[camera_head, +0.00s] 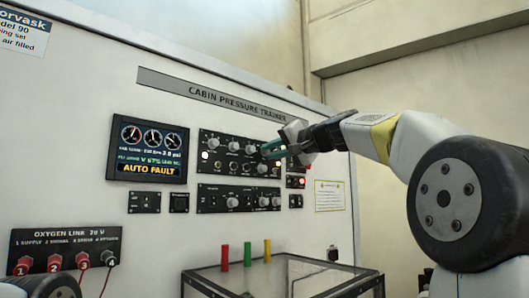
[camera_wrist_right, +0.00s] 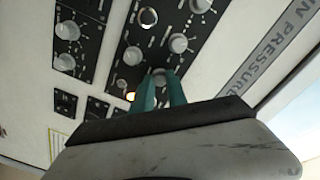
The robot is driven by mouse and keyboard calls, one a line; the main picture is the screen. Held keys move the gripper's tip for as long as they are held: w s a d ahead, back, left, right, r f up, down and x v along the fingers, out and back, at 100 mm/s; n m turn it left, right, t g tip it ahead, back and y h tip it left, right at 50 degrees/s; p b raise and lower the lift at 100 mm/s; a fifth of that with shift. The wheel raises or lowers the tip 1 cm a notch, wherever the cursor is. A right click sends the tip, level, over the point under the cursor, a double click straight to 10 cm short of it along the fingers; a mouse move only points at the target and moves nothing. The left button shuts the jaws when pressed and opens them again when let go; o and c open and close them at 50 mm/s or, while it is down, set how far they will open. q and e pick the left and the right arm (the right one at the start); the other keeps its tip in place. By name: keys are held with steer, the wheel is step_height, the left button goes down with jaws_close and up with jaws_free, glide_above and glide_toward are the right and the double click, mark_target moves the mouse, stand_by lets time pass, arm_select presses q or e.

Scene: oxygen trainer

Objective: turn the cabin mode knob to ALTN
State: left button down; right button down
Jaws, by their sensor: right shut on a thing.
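The trainer's upper knob panel (camera_head: 222,158) is on the white wall, with a row of light grey knobs along its top. My right gripper (camera_head: 268,150) reaches in from the right with its teal fingers at the right end of that row. In the right wrist view, the fingers (camera_wrist_right: 160,92) are shut on a round grey knob (camera_wrist_right: 159,74), partly hidden behind them. The knob's lettering and pointer cannot be read, so I cannot tell its setting. My left gripper is not in view.
A display (camera_head: 149,150) at left reads AUTO FAULT. A second knob panel (camera_head: 239,198) sits just below, and small switch panels lie to the right. A glass-topped case (camera_head: 283,272) carries red, green and yellow pegs. Red connectors (camera_head: 83,261) are at lower left.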

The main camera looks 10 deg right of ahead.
steer(key=shift+m, duration=0.6)
steer(key=c, duration=1.3)
jaws_free()
steer(key=v, duration=0.8)
steer(key=shift+w, duration=0.1)
